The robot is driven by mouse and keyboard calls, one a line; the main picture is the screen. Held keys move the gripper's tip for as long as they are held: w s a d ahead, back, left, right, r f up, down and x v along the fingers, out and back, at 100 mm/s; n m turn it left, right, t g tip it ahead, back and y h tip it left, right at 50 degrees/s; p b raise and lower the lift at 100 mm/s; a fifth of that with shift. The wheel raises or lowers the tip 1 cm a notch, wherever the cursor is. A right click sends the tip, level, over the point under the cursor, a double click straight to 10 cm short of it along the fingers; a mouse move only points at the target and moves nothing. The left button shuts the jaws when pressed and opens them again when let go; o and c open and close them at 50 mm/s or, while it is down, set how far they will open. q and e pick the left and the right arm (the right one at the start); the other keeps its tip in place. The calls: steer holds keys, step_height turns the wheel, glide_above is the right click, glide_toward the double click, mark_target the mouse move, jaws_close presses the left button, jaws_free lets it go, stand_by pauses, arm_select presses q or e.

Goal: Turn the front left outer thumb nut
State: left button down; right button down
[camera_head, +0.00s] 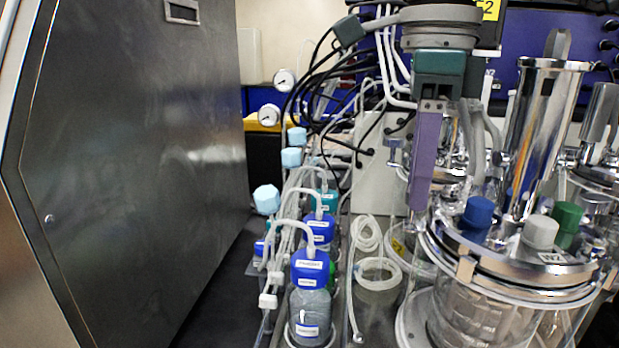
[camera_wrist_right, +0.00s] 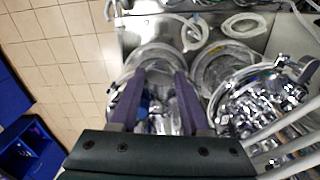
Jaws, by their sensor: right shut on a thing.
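My right gripper (camera_head: 419,207) comes down from the top in the head view, with its purple finger tip by the left edge of the front bioreactor's metal lid (camera_head: 510,266). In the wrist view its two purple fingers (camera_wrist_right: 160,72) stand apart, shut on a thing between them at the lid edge. The front left outer thumb nut is at that spot, but the finger hides it in the head view and it is too small to make out in the wrist view. My left gripper is not in view.
Blue (camera_head: 479,211), white (camera_head: 540,231) and green (camera_head: 567,217) caps and a tall steel cylinder (camera_head: 540,130) stand on the lid. Blue-capped bottles (camera_head: 310,300) with tubing line up to the left. A large steel cabinet (camera_head: 130,150) stands at far left.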

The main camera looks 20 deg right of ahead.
steer(key=shift+n+b, duration=0.3)
steer(key=shift+n, duration=0.6)
steer(key=shift+c, duration=1.9)
jaws_free()
step_height(320, 180, up, 10)
steer(key=p, duration=0.7)
steer(key=shift+p, duration=0.3)
